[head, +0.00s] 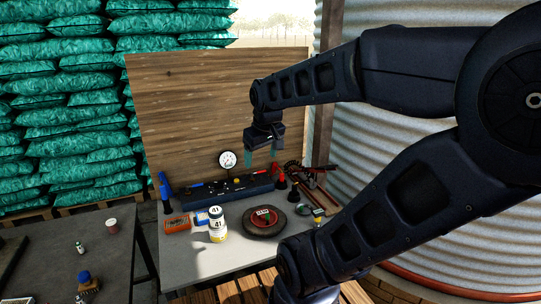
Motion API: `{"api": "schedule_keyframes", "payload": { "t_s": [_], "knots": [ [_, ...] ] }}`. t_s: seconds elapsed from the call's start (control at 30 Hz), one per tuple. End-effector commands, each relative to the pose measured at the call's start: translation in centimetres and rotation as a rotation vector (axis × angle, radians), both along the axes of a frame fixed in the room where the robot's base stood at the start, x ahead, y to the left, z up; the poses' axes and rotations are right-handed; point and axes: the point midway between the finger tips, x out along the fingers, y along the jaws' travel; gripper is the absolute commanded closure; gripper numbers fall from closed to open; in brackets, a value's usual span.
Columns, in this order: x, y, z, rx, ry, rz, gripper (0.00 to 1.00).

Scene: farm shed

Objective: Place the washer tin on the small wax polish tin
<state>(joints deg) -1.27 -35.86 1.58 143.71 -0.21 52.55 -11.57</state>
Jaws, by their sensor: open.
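My gripper (261,156) hangs from the arm above the back of the grey workbench (190,262), fingers pointing down, apart and empty. A low, wide dark round object (252,229) with a red top lies on the bench below it, with small green and red pieces on top. A white and yellow can (216,229) marked "41" stands to its left. I cannot tell which of these is the washer tin or the small wax polish tin; labels are too small.
A dark tool rack (216,193) and a round gauge (228,160) stand at the bench's back against a wooden board (190,110). An orange box (177,224) is at left, red tools (318,178) at right. The bench's front left is clear.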

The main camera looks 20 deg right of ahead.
Motion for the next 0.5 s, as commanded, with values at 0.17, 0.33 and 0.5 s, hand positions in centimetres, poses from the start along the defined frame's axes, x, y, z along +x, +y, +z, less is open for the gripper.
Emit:
{"api": "schedule_keyframes", "payload": {
  "t_s": [0.17, 0.33, 0.5],
  "knots": [
    [-2.6, -1.0, 1.1, 0.063, -0.045, -0.16, 0.26],
    [-3.7, -1.4, 1.4, 0.091, -0.057, -0.227, 0.26],
    [-3.8, -1.4, 1.4, 0.094, -0.058, -0.236, 0.26]
  ]
}}
